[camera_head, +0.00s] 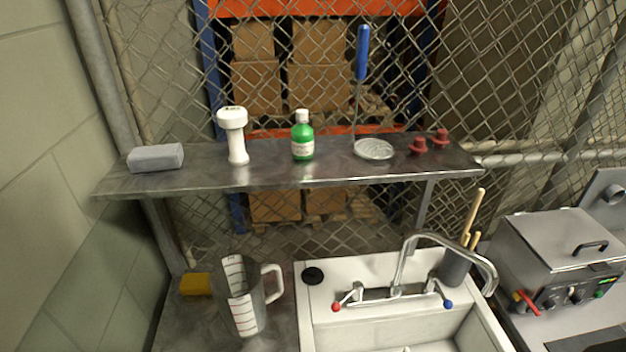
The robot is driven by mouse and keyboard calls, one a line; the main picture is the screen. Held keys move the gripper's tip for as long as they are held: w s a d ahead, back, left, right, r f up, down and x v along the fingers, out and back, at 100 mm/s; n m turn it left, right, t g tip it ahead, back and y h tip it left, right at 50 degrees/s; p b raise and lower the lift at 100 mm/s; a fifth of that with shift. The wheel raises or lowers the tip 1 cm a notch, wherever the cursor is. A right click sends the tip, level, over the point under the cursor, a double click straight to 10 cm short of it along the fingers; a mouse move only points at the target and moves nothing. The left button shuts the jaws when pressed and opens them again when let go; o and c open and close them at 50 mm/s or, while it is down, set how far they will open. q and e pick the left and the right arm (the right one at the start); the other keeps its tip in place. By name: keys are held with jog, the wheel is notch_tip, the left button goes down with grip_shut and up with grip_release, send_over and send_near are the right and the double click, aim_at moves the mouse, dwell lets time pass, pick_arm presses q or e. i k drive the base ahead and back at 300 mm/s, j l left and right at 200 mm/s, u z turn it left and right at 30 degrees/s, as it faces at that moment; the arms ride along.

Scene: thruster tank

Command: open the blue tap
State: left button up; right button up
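The blue tap (447,304) is a small lever with a blue knob at the right end of the chrome faucet. A matching lever with a red knob (336,307) is at the left end. The faucet spout (450,243) arches up and bends to the right over the white sink (315,325). Whether water runs cannot be made out. Neither of my grippers shows in the head view.
A clear measuring jug (241,300) and a yellow sponge (195,284) stand left of the sink. A dark holder with wooden handles (454,268) stands behind the spout. A metal box with a lid (556,240) is at right. A metal shelf (270,178) with bottles runs above.

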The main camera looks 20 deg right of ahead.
aim_at(432, 278)
jog(key=z, duration=0.75)
jog(key=l+u, duration=0.2)
jog(key=l, duration=0.2)
jog(key=k+l+u, duration=0.25)
jog(key=k+l, duration=0.1)
jog(key=k, duration=0.05)
